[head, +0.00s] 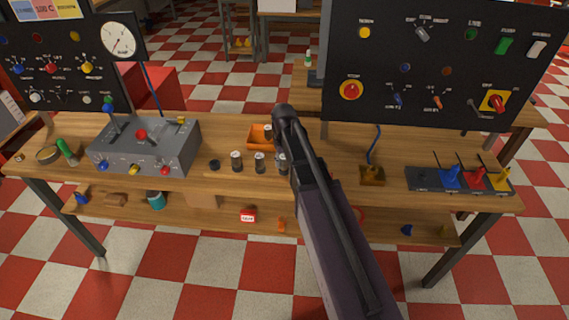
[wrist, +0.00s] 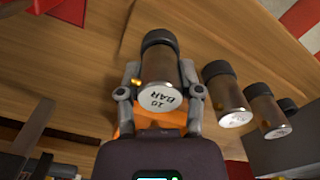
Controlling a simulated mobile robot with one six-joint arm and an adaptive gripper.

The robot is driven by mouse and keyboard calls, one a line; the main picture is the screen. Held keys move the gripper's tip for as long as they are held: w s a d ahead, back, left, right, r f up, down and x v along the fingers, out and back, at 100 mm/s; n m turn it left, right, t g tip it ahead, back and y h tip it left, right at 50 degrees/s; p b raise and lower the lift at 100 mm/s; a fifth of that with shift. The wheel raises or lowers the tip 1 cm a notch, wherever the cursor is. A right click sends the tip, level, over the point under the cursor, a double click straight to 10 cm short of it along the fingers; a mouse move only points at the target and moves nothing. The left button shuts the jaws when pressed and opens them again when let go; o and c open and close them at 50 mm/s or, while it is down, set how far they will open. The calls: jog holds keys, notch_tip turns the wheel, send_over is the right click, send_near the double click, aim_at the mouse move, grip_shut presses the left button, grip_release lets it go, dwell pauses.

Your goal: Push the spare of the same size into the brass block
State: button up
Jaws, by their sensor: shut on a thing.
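My gripper (wrist: 158,88) is shut on a cylinder (wrist: 160,62) with a dark cap, brownish glassy body and pale end marked "BAR"; I cannot read its number surely. In the head view my gripper (head: 286,166) is mostly hidden behind my arm, and the held cylinder shows only partly. Two similar cylinders stand to its left in the head view, one nearer (head: 259,163) and one farther (head: 236,161). A short dark piece (head: 214,165) is beyond them. The brass block (head: 372,176) sits on the bench right of my arm, below a blue cable.
An orange bin (head: 259,136) stands behind the cylinders. A grey control box (head: 145,147) is at the left, and a dark base with coloured levers (head: 458,180) at the right. Large dark panels stand behind. Bare bench lies around the brass block.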

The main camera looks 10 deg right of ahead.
jog(key=shift+r+p, duration=0.45)
jog(key=shift+r, duration=0.05)
dwell(0.6)
jog(key=shift+r+p, duration=1.7)
